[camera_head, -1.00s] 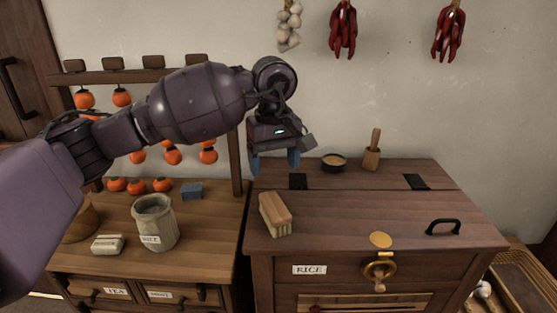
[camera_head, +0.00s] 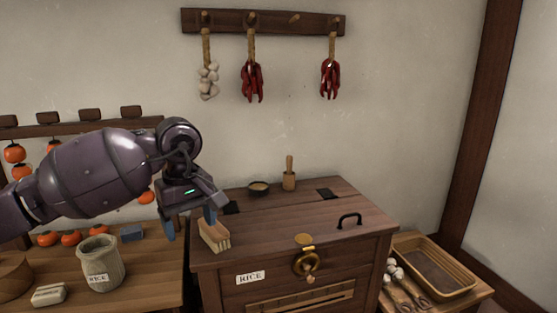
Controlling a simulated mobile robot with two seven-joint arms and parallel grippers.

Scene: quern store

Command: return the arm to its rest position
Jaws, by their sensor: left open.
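My left arm comes in from the left, over the low table. Its gripper (camera_head: 190,222) points down with its blue fingertips apart and nothing between them. It hangs near the left edge of the rice chest (camera_head: 345,236), just left of a wooden brush (camera_head: 213,235) in the picture. The brush sits on the chest's lid near its left front corner. Whether the fingers touch the chest or the brush I cannot tell; a gap seems to show. My right gripper is not in view.
A tray (camera_head: 435,268) lies at right.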

